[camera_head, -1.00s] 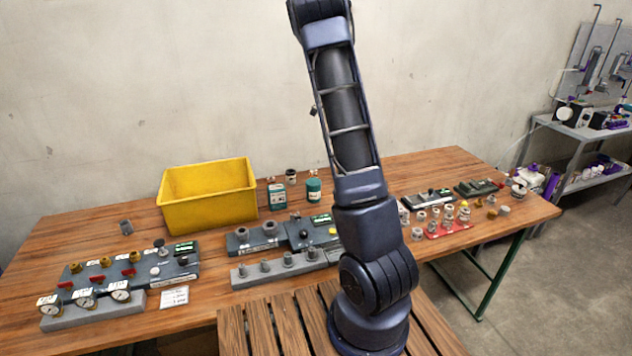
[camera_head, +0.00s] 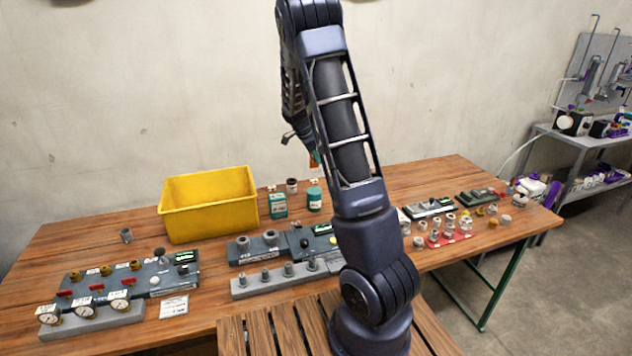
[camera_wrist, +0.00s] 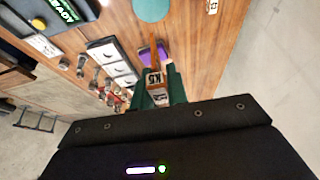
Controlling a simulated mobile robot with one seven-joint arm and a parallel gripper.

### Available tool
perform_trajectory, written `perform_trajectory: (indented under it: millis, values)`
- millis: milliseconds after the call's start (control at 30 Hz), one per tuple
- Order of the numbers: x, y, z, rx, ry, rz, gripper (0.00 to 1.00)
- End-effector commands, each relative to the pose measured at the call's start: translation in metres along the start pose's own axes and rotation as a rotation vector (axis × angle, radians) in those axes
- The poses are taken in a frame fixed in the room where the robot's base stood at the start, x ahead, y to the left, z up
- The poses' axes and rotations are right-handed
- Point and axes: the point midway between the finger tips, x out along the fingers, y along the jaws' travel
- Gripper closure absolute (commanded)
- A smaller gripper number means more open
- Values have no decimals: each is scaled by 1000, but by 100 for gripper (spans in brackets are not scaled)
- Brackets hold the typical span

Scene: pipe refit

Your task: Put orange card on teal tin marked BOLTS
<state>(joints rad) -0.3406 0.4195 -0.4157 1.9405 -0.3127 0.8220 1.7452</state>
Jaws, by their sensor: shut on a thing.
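My gripper (camera_wrist: 164,88) is shut on the orange card (camera_wrist: 154,48), which has a white label reading something like K5 and sticks out past the fingertips. In the head view a small part of the orange card (camera_head: 313,161) shows beside my arm link, above the back of the table; most of the gripper is hidden there. A round teal tin (camera_head: 314,196) stands upright at the back of the table; its marking is too small to read. A round teal top, probably this tin (camera_wrist: 152,8), shows at the upper edge of the wrist view, apart from the card.
A teal box (camera_head: 277,206) stands left of the tin, and a small dark-banded jar (camera_head: 291,185) behind. A yellow crate (camera_head: 208,227) is further left. Manifold blocks with fittings (camera_head: 270,246) lie in front. A purple object (camera_wrist: 153,51) lies below the gripper.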

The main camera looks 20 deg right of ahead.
Motion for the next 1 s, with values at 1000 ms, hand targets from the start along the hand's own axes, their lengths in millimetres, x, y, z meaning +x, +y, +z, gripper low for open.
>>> perform_trajectory:
  millis: [1000]
  values:
    - [98,0,40,1,0,-1,100]
